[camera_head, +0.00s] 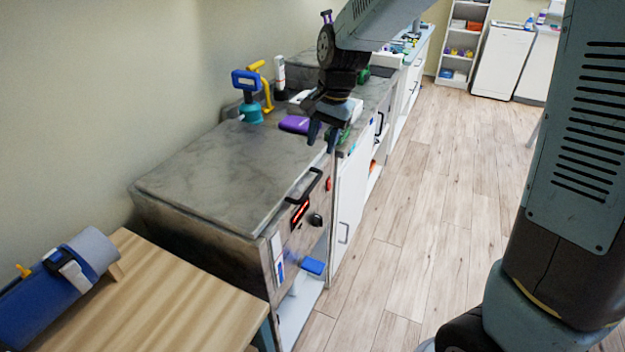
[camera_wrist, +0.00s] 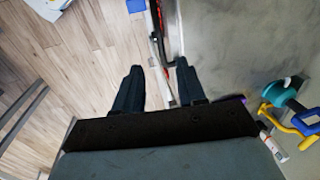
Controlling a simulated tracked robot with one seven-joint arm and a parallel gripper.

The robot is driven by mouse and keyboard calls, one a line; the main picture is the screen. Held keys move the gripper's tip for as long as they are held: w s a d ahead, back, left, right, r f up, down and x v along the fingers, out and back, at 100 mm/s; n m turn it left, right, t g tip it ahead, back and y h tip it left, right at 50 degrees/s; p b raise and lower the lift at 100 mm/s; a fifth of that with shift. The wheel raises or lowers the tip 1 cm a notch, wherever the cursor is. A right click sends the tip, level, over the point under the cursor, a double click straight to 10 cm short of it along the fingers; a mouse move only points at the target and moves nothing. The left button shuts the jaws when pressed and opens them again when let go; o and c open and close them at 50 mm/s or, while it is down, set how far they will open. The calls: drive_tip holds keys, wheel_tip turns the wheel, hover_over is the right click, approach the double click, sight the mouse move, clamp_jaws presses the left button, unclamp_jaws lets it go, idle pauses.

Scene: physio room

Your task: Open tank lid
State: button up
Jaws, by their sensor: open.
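The tank is a grey box with a flat, marbled lid (camera_head: 215,175), which lies shut on top. A black bar handle (camera_head: 305,187) sticks out from the lid's front edge. My gripper (camera_head: 322,141) is open and empty, pointing down above the front edge, beyond the handle in the head view. In the wrist view my gripper (camera_wrist: 157,70) has its two dark fingers apart. The dark handle (camera_wrist: 161,38) shows ahead, near the gap between them, and the grey lid (camera_wrist: 235,50) fills the right side. No contact with the handle is visible.
A red display (camera_head: 300,212) and a black knob (camera_head: 316,220) sit on the tank's front. A teal-and-blue pump (camera_head: 250,100) and a purple item (camera_head: 295,124) stand behind the lid. A wooden table (camera_head: 165,300) with a blue roll (camera_head: 60,280) is nearby. The floor (camera_head: 420,215) right is clear.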

sight(312, 185)
drive_tip(key=f, duration=0.4)
drive_tip(key=a+f, duration=0.1)
drive_tip(key=f, duration=0.3)
drive_tip(key=w+a+f, duration=0.1)
drive_tip(key=f, duration=0.4)
drive_tip(key=shift+a, duration=0.1)
drive_tip(key=shift+r, duration=0.1)
clamp_jaws()
